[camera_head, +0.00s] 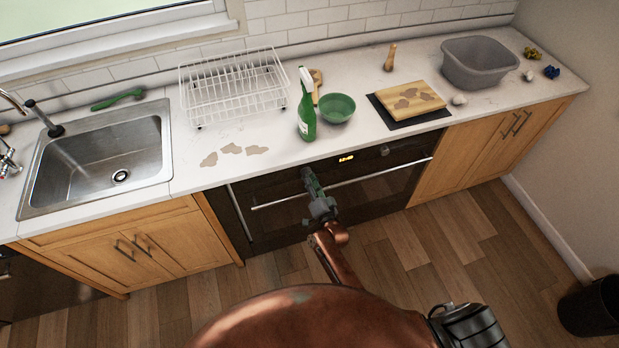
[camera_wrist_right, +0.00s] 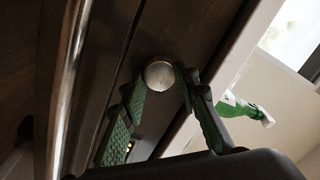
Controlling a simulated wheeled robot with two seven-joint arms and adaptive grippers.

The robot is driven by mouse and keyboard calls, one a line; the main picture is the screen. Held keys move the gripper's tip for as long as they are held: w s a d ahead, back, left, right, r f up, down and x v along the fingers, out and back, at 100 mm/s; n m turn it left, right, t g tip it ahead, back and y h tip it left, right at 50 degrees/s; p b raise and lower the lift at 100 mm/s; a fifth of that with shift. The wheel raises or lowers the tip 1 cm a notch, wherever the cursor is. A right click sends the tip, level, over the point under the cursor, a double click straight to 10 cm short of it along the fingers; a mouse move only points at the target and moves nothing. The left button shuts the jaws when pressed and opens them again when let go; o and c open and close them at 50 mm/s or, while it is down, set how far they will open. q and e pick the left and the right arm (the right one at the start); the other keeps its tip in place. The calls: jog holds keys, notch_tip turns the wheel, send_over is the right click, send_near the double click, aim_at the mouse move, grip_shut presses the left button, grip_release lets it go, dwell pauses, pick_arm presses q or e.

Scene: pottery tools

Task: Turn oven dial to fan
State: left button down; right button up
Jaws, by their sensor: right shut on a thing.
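The oven (camera_head: 275,222) is set under the counter, with a dark front and a lit display (camera_head: 346,158). My right gripper (camera_head: 308,177) reaches the left part of its control panel. In the right wrist view a round silver dial (camera_wrist_right: 159,75) sits between the green-padded fingers, which are shut on it. In the head view the gripper hides this dial. A second dial (camera_head: 384,151) shows right of the display, clear of the gripper. No dial markings can be read. My left gripper is not in view.
The oven handle (camera_head: 365,179) runs just below the panel; it also shows in the wrist view (camera_wrist_right: 68,85). On the counter above stand a green spray bottle (camera_head: 306,118), a green bowl (camera_head: 337,107), a dish rack (camera_head: 235,88) and a cutting board (camera_head: 412,101).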

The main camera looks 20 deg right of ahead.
jog(key=m, duration=0.6)
jog(key=shift+f+h+b, duration=0.1)
jog(key=shift+h+b, duration=0.2)
jog(key=shift+h, duration=0.1)
jog(key=m, duration=0.6)
jog(key=shift+m+h+b, duration=0.3)
jog(key=o, duration=1.1)
jog(key=shift+o, duration=0.2)
jog(key=shift+a, duration=0.1)
jog(key=s, duration=1.2)
jog(key=shift+f, duration=0.4)
